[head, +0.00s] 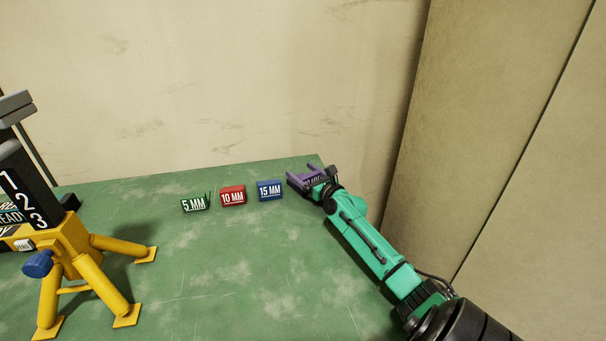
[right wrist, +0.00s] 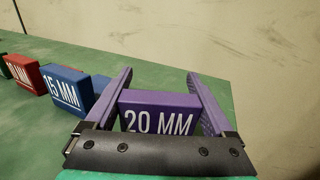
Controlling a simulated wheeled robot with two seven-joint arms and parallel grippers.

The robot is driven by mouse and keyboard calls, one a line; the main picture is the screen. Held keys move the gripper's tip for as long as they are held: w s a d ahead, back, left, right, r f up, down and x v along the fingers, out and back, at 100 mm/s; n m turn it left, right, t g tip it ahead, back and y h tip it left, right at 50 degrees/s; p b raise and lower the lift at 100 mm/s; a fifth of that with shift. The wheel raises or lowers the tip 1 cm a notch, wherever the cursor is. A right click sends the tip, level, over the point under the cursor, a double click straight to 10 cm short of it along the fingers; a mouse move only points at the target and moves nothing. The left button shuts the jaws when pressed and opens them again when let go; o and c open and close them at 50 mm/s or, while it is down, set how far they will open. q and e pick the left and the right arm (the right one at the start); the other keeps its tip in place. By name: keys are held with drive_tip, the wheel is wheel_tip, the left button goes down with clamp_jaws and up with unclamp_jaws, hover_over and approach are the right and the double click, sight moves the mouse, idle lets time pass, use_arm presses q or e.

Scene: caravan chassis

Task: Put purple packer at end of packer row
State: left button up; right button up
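The purple packer (right wrist: 158,115), marked 20 MM, sits between the two purple fingers of my right gripper (right wrist: 160,85). The fingers appear to close on its two sides, and their tips reach past it. In the head view the right gripper (head: 307,176) is at the right end of the packer row, near the bench's back right corner. The row runs from the green 5 MM packer (head: 195,204) to the red 10 MM packer (head: 233,197) and the blue 15 MM packer (head: 270,190). Whether the purple packer touches the bench is hard to tell. My left gripper is out of view.
The green bench (head: 240,270) is clear in front of the row. A yellow-legged stand (head: 85,250) with a black numbered plate is at the left. The wall (head: 220,80) rises behind the bench, and a beige panel (head: 500,120) stands at the right.

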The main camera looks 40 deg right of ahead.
drive_tip(key=shift+o, duration=0.4)
drive_tip(key=shift+r+p, duration=0.25)
drive_tip(key=shift+p, duration=0.05)
drive_tip(key=shift+s+a+f, duration=0.1)
drive_tip(key=shift+s+f, duration=0.05)
drive_tip(key=shift+s, duration=0.1)
drive_tip(key=s, duration=0.7)
drive_tip(key=s+a, duration=0.1)
drive_tip(key=s, duration=0.2)
drive_tip(key=shift+s, duration=0.4)
drive_tip(key=shift+s+a, duration=0.1)
drive_tip(key=shift+s, duration=0.2)
